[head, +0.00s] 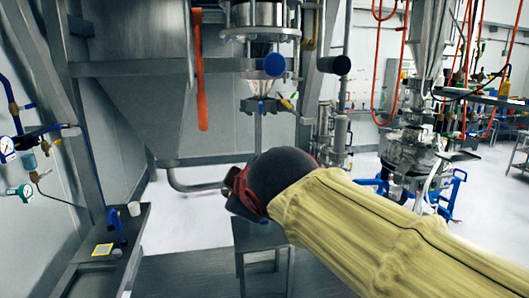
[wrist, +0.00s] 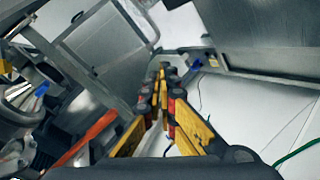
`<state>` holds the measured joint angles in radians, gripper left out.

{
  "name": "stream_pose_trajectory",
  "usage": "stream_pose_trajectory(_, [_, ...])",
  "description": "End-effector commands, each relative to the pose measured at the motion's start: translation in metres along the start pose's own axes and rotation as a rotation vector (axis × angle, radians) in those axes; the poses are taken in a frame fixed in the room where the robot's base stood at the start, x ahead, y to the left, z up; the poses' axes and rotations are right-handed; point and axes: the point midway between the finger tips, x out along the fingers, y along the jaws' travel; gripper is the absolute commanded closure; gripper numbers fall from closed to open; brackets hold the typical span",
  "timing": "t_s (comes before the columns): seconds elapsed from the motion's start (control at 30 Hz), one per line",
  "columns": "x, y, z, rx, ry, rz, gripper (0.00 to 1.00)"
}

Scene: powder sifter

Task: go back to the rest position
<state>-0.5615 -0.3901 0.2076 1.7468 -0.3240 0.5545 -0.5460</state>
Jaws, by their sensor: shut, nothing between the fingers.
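My gripper (wrist: 162,80) shows in the wrist view with its yellow and black fingers brought together at the tips. Nothing is held between them. In the head view my arm, in a yellow sleeve, reaches in from the lower right to the middle. My gripper's dark red and black body (head: 243,192) shows at its end, and the fingers are hidden there. It appears in front of a grey stand (head: 262,238), below the sifter outlet (head: 266,104); I cannot tell the distance between them.
A large grey metal hopper (head: 135,50) with an orange handle (head: 201,85) fills the upper left. A narrow shelf (head: 135,245) at the lower left holds a white cup (head: 134,209) and a yellow item (head: 103,250). Machinery (head: 412,150) stands at the right. Pale floor shows between.

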Motion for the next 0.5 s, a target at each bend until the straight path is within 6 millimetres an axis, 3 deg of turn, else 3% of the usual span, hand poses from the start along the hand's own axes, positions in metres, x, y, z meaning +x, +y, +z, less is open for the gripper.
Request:
stream_pose_trajectory(0.03, [-0.003, -0.017, 0.028, 0.088, -0.052, -0.035, 1.00])
stream_pose_trajectory(0.23, [-0.025, -0.090, 0.145, 0.473, -0.288, -0.141, 1.00])
stream_pose_trajectory(0.5, [-0.090, -0.189, 0.284, 0.939, -0.583, -0.162, 1.00])
